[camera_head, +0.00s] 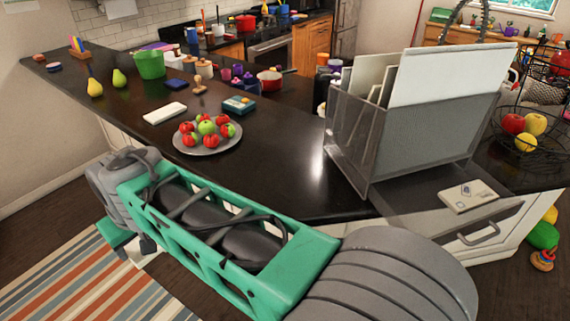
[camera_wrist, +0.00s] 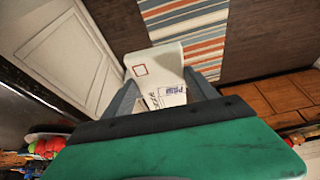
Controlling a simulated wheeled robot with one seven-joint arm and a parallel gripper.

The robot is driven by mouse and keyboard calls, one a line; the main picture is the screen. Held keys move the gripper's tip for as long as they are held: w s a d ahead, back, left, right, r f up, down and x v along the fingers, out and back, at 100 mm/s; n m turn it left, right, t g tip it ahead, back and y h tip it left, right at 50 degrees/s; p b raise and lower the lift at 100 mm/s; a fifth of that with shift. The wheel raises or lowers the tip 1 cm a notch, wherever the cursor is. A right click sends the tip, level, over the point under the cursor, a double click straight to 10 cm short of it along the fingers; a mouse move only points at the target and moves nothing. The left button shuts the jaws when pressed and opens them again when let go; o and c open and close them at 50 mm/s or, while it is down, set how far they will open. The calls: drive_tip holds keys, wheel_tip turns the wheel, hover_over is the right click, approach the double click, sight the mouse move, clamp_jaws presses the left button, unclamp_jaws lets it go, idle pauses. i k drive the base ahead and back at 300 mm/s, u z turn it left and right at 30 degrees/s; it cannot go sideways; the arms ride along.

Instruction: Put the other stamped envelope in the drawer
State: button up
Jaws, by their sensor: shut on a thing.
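My gripper (camera_wrist: 160,83) is shut on a white envelope (camera_wrist: 158,60), with one finger on each side of it in the wrist view. The envelope shows a red square outline and blue and dark printing. Another pale envelope (camera_head: 468,195) with a small printed mark lies at the drawer (camera_head: 483,230) at the right of the head view. The drawer front has a metal handle and stands out from the counter below a grey mesh file holder. My arm crosses the front of the head view, with my gripper end low at the left.
The mesh file holder (camera_head: 420,135) with upright papers stands on the counter corner. A plate of apples (camera_head: 208,146) and a white box (camera_head: 165,113) are on the dark counter (camera_head: 290,150). A wire fruit basket (camera_head: 530,125) stands right. A striped rug (camera_head: 75,290) lies on the floor.

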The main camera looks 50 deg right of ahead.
sight(419, 215)
drive_tip(key=k, duration=0.9)
drive_tip(key=z, duration=0.25)
